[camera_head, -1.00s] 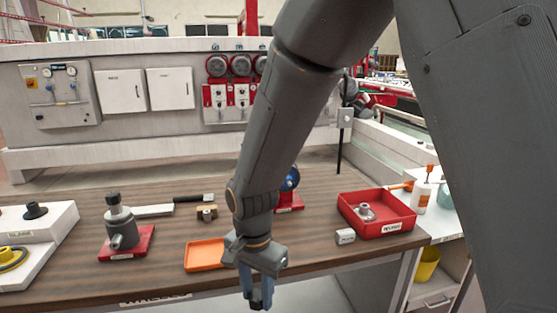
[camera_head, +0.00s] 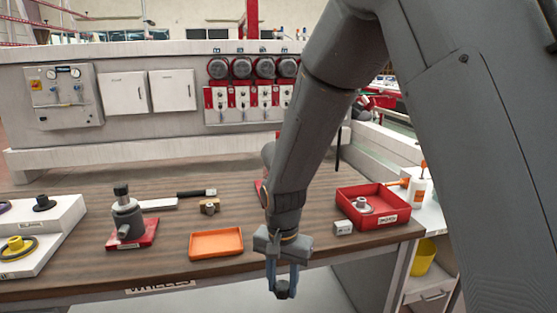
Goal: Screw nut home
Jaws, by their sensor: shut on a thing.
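My gripper (camera_head: 282,284) hangs in front of the bench's front edge, fingers pointing down. It is shut on a small dark piece (camera_head: 282,291) between the fingertips. The piece looks like the nut, but it is too small to be sure. A grey spindle fixture (camera_head: 126,217) with a dark upright top stands on a red base at the left of the bench, well left of my gripper. I cannot make out a thread on it. A red block (camera_head: 259,190) behind my arm is mostly hidden.
An empty orange tray (camera_head: 216,243) lies left of my gripper. A red bin (camera_head: 388,211) holding a metal flanged part stands at the right, beside a small white block (camera_head: 343,228). A white stand (camera_head: 62,228) carries wheels.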

